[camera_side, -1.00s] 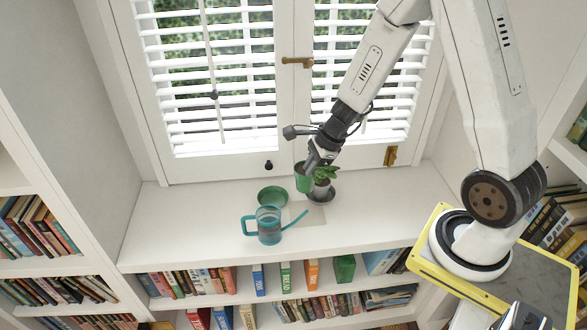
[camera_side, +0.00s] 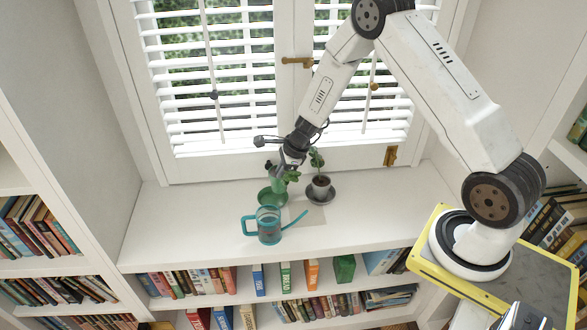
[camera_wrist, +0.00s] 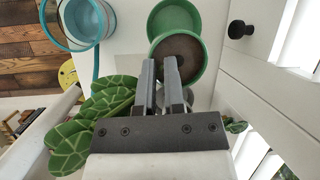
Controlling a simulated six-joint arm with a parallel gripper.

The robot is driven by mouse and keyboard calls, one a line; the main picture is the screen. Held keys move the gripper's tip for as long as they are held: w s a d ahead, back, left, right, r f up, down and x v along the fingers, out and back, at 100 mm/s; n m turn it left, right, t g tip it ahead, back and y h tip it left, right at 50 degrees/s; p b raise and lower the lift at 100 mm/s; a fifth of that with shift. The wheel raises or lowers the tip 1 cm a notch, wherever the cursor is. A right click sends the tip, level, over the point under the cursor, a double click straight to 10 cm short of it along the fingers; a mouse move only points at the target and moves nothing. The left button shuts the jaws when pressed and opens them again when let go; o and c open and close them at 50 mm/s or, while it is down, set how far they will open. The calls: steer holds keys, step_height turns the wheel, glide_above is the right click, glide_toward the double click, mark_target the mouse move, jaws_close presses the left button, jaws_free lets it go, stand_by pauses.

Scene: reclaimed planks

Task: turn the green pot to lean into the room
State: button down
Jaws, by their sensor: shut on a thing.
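The green pot (camera_side: 276,184) is held by my gripper (camera_side: 288,166) over the green saucer (camera_side: 264,200) on the white sill. In the wrist view my gripper (camera_wrist: 160,64) is shut on the pot's near rim; the pot (camera_wrist: 196,68) shows dark soil inside. The saucer (camera_wrist: 176,9) shows just past the pot, offset from it. Large veined green leaves (camera_wrist: 100,112) spread to the left of the fingers. I cannot tell whether the pot touches the saucer. The leaves and fingers hide part of the pot.
A teal watering can (camera_side: 268,234) stands close in front of the saucer, its spout pointing right. A grey pot (camera_side: 320,187) with a plant stands on a dark saucer (camera_side: 323,198) to the right. Shuttered windows are behind. The sill's left and right ends are clear.

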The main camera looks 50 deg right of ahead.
mark_target(274, 173)
steer(key=w+f, duration=0.1)
steer(key=f, duration=0.1)
steer(key=w+f, duration=0.2)
steer(key=shift+w, duration=0.1)
steer(key=shift+f, duration=0.2)
steer(key=shift+f, duration=1.25)
steer(key=c, duration=0.7)
jaws_free()
steer(key=shift+o, duration=0.2)
steer(key=shift+f, duration=0.1)
